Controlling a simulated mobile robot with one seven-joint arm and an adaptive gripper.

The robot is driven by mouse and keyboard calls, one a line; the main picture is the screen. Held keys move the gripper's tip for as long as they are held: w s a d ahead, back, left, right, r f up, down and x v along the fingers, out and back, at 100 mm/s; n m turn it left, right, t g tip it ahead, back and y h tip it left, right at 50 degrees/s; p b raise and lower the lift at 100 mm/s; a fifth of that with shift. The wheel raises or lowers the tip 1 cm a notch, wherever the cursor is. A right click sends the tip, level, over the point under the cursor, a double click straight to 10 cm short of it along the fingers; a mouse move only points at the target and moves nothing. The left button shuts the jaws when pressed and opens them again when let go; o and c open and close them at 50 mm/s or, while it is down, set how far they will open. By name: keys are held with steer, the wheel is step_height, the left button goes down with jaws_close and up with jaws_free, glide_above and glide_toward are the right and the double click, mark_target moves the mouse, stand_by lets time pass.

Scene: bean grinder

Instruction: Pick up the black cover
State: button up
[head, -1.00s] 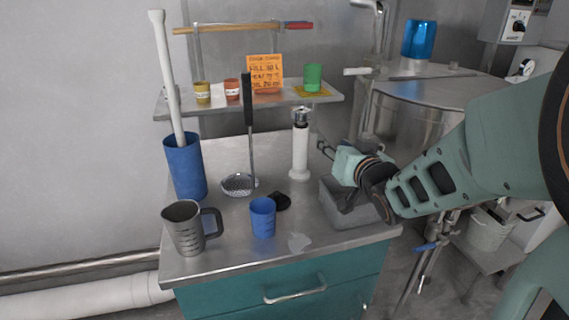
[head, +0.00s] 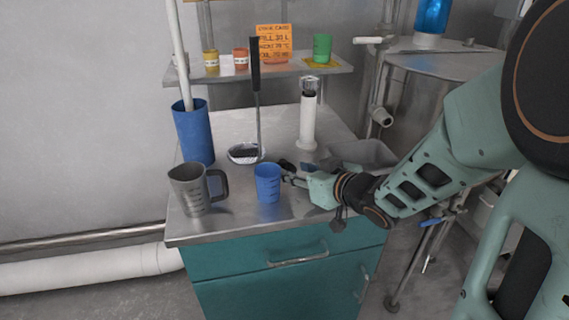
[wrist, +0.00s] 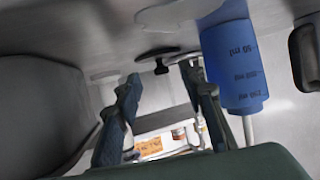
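The black cover (head: 286,164) lies on the metal counter behind and right of the blue measuring cup (head: 268,184). My gripper hides part of it in the head view. In the wrist view the cover (wrist: 158,57) shows dark and flat with a small knob, beyond and between the fingertips. My gripper (head: 298,172) is low over the counter, right of the blue cup. In the wrist view my gripper (wrist: 161,76) is open, with nothing between its fingers. I cannot tell its exact gap to the cover.
The blue cup (wrist: 236,62) stands close to the right finger in the wrist view. A grey jug (head: 196,190) stands left, a skimmer (head: 245,153) behind, a white cylinder (head: 308,122) behind the gripper. A grey tray (head: 372,152) sits on the right.

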mark_target(285, 164)
steer(key=x, duration=0.1)
steer(key=b+x, duration=0.1)
steer(key=x, duration=0.1)
steer(key=b+x, duration=0.1)
steer(key=x, duration=0.1)
steer(key=shift+w+a+r, duration=0.2)
steer(key=shift+w+r, duration=0.05)
jaws_close()
steer(key=shift+r, duration=0.15)
